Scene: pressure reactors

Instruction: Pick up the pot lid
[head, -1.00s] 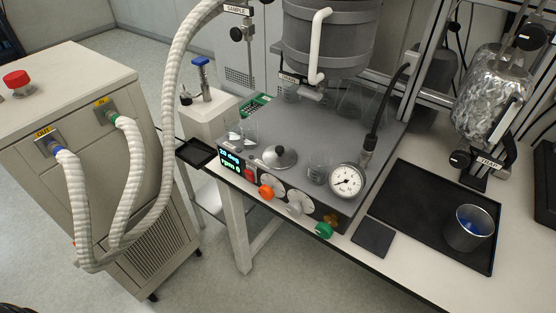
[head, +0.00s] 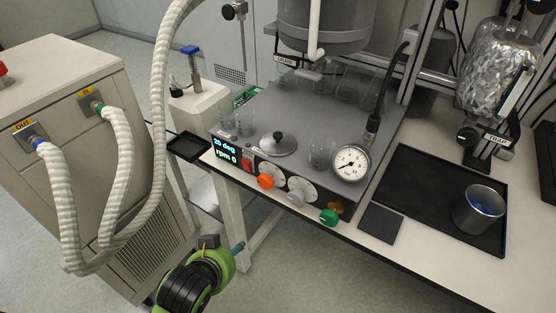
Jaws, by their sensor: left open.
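The pot lid (head: 277,147), a shiny metal disc with a black knob, lies on the grey top of the reactor unit (head: 310,105), behind the dials on its front. My left gripper (head: 223,246) shows at the bottom, left of centre, at the end of a green and black arm. It is open, well below and in front of the lid, apart from it, and low beside the bench's front edge. My right gripper is not in view.
Small glass beakers (head: 320,153) stand beside the lid. A pressure gauge (head: 351,163) and dials line the front edge. A grey vessel (head: 325,25) hangs above the back. A black tray (head: 425,185) holds a metal cup (head: 478,209). A white hose (head: 160,110) rises on the left.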

